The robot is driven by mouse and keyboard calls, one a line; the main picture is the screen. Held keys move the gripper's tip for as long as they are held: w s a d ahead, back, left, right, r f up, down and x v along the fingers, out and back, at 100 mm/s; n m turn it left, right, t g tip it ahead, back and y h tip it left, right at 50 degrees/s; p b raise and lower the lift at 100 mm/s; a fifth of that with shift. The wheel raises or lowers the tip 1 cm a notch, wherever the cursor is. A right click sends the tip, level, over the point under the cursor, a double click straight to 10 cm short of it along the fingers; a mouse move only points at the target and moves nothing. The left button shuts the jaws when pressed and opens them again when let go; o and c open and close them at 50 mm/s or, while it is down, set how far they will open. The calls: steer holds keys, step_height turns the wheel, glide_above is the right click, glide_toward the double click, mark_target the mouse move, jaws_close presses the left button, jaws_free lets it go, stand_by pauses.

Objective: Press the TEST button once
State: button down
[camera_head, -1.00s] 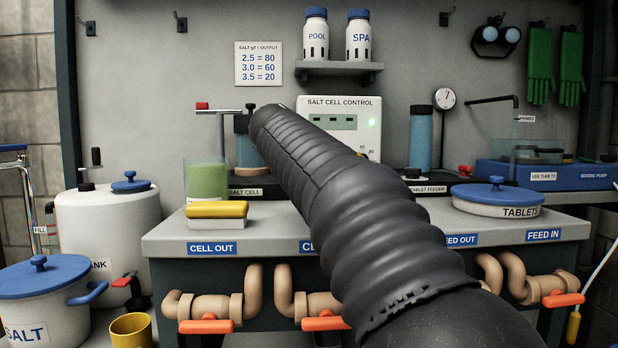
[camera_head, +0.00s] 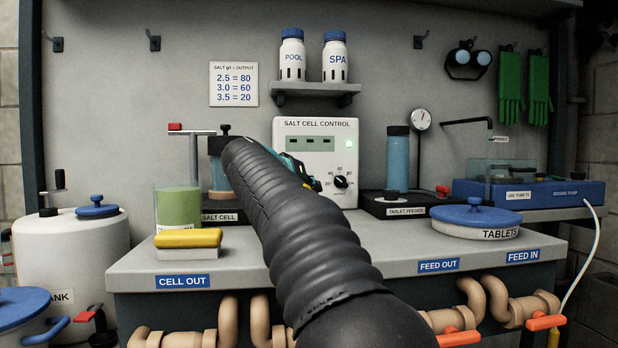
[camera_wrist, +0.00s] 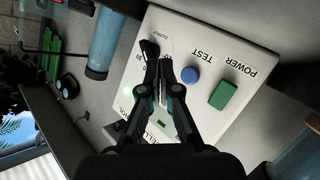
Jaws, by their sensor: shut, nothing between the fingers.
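The white salt cell control box (camera_head: 330,135) stands at the back of the bench, with a display, a lit green light and a black output dial (camera_head: 341,181). The wrist view shows its face turned round: the round blue TEST button (camera_wrist: 190,75) sits between the dial (camera_wrist: 150,49) and the green POWER button (camera_wrist: 223,95). My gripper (camera_wrist: 160,70) is shut and empty, its tips over the panel between dial and TEST button in that view. Whether they touch the panel cannot be told. In the head view my arm hides the buttons and most of the gripper.
The salt cell (camera_head: 219,217) and a green-filled beaker (camera_head: 178,206) stand left of the box. The tablet feeder (camera_head: 405,211) and tablets pot (camera_head: 475,218) stand to its right. A yellow sponge (camera_head: 188,239) lies at the front left. The bench front has free room.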

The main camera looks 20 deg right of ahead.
steer(key=shift+w+d+p, duration=0.25)
steer(key=shift+w+p, duration=0.2)
steer(key=shift+w, duration=0.35)
steer(key=shift+w+d+p, duration=0.2)
steer(key=shift+w+p, duration=0.25)
steer(key=shift+w, duration=0.4)
steer(key=shift+w+d+p, duration=0.25)
steer(key=shift+w+p, duration=0.2)
steer(key=shift+w, duration=0.35)
steer(key=shift+w, duration=0.1)
steer(key=shift+w+d, duration=0.15)
steer(key=shift+w, duration=0.15)
steer(key=shift+w+d+p, duration=0.1)
steer(key=shift+w+p, duration=0.35)
steer(key=shift+p, duration=0.15)
stand_by(0.5)
steer(key=shift+s+a+b, duration=0.25)
steer(key=shift+s+b, duration=0.55)
steer(key=shift+s, duration=0.05)
steer(key=shift+s, duration=0.1)
steer(key=shift+s+a+f+b, duration=0.1)
steer(key=shift+s+a+b, duration=0.1)
steer(key=shift+s+b, duration=0.45)
steer(key=shift+s+a+b, duration=0.25)
steer(key=shift+s+b, duration=0.35)
steer(key=shift+s, duration=0.25)
steer(key=shift+s+a+b, duration=0.25)
steer(key=shift+s+b, duration=0.3)
steer(key=shift+s, duration=0.3)
